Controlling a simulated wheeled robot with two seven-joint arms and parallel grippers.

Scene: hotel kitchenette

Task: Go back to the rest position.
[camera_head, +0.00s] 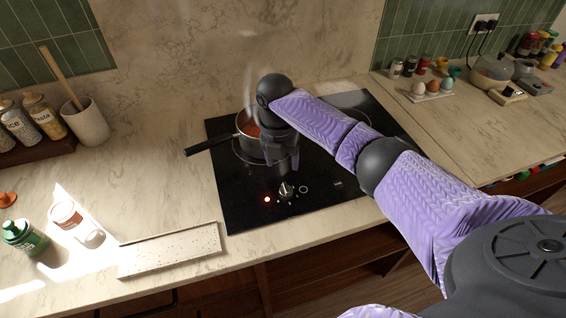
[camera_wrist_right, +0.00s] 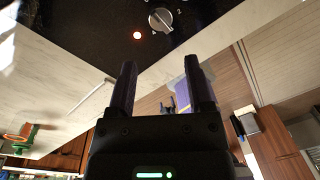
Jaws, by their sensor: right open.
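My right gripper (camera_head: 283,163) points down over the front of the black cooktop (camera_head: 235,205), in front of the saucepan (camera_head: 247,143) and just behind the control knob (camera_head: 286,189). In the right wrist view the gripper (camera_wrist_right: 160,78) has its two fingers apart with nothing between them. The knob shows there too (camera_wrist_right: 160,20), apart from the fingertips. A red light (camera_head: 267,199) glows beside the knob. The saucepan holds something red, and steam rises above it; my right arm partly hides it. My left gripper is not in view.
A speckled tray (camera_head: 170,250) lies left of the cooktop. An egg holder (camera_head: 432,95) and small appliances are at the right. The counter between tray and crock is mostly clear.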

